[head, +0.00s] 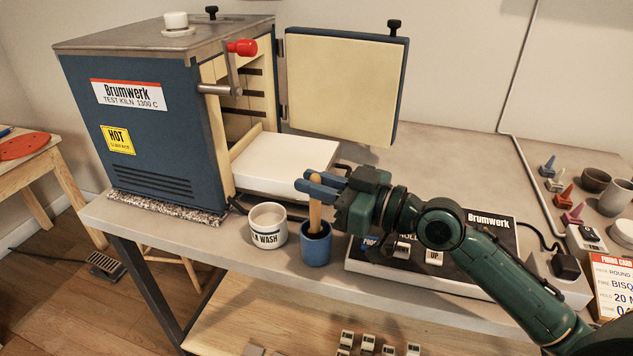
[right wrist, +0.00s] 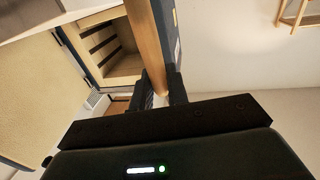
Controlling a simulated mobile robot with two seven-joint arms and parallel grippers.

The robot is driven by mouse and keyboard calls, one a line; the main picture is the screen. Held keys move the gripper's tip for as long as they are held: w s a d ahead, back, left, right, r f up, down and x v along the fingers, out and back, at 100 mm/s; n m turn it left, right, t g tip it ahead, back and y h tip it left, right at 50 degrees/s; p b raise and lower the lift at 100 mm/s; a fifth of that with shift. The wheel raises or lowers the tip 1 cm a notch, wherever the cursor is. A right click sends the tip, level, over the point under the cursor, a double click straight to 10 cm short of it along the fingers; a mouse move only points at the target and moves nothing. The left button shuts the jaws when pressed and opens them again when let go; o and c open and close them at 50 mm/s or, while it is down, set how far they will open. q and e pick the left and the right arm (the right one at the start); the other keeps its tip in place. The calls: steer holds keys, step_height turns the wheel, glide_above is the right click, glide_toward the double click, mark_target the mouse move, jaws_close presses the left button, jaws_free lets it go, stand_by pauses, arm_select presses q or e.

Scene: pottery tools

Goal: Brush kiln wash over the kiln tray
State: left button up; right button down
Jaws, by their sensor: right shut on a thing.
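The kiln tray (head: 285,160), a pale flat slab, sticks out of the open kiln (head: 145,120) at its doorway. A white pot (head: 267,238) with "WASH" on its label stands in front of it near the table's front edge. A blue cup (head: 316,250) stands just right of the pot. A wooden-handled brush (head: 315,213) stands nearly upright in the cup; its bristle end is hidden inside. My right gripper (head: 316,187) is shut on the upper part of the handle. The handle also shows between the fingers in the right wrist view (right wrist: 148,40). My left gripper is not in view.
The kiln door (head: 342,90) stands open behind the tray. A "Brumwerk" control box (head: 430,260) lies under my right arm, close to the cup. Several small coloured cones (head: 565,197) and bowls (head: 596,180) sit at the far right.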

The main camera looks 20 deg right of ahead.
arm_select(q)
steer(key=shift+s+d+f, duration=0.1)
arm_select(e)
steer(key=c, duration=1.3)
jaws_free()
arm_select(q)
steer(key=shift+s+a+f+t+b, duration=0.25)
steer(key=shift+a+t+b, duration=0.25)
steer(key=shift+b, duration=1.35)
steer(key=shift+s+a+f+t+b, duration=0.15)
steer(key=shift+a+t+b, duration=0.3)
steer(key=shift+b, duration=1.4)
arm_select(e)
steer(key=v, duration=1.3)
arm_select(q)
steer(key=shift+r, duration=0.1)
arm_select(e)
steer(key=shift+s, duration=0.1)
